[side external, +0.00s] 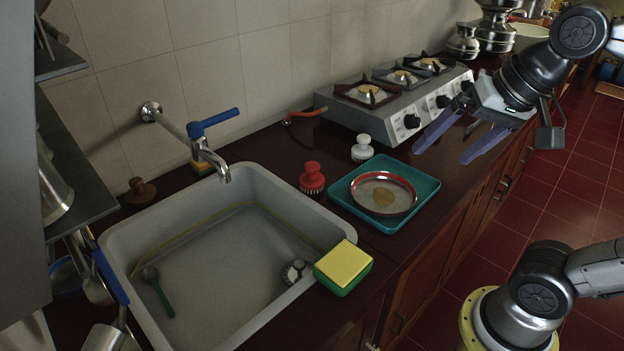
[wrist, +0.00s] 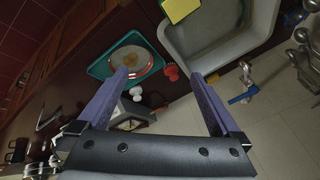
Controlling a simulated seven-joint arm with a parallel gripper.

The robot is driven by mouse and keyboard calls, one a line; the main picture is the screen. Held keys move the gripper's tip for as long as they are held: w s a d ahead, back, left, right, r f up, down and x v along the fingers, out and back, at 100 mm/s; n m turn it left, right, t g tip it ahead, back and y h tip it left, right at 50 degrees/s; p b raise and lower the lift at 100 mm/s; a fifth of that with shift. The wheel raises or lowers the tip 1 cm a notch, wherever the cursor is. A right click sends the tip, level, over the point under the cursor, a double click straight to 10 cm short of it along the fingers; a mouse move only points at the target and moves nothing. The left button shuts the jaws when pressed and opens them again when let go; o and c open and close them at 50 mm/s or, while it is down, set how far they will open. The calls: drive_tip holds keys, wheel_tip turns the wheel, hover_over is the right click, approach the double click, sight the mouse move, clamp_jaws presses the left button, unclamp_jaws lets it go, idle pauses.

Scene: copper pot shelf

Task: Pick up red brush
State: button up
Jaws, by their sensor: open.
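The red brush (side external: 312,178) stands upright on the dark counter, between the sink and the teal tray, with its red knob up and bristles down. It also shows in the wrist view (wrist: 171,72), between the two fingers and beyond their tips. My gripper (side external: 442,150) is open and empty, in the air to the right of the tray and in front of the stove, well apart from the brush. In the wrist view my gripper (wrist: 161,75) has its two purple fingers spread wide.
A teal tray (side external: 343,206) with a red-rimmed plate (side external: 383,194) lies right of the brush. A white brush (side external: 362,149) stands behind the tray. The sink (side external: 128,259), faucet (side external: 208,150), sponge (side external: 343,266) and stove (side external: 390,115) surround this area.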

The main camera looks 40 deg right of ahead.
drive_tip(key=w+r+m, duration=0.4)
drive_tip(key=w, duration=0.3)
drive_tip(key=m+g, duration=0.5)
drive_tip(key=m, duration=0.4)
hover_over(311, 178)
wheel_tip(311, 178, down, 13)
drive_tip(key=shift+m+g, duration=0.3)
drive_tip(key=f, duration=0.4)
drive_tip(key=d+f, duration=0.1)
drive_tip(key=f, duration=0.7)
drive_tip(key=shift+w+d+f, duration=0.25)
drive_tip(key=shift+w+f, duration=0.05)
drive_tip(key=shift+f, duration=0.05)
drive_tip(key=shift+w+a+f, duration=0.1)
drive_tip(key=shift+a+f, duration=0.1)
drive_tip(key=shift+f, duration=1.25)
drive_tip(key=shift+a+f, duration=0.15)
drive_tip(key=shift+f, duration=1.3)
drive_tip(key=c, duration=1.2)
drive_tip(key=shift+r, duration=0.15)
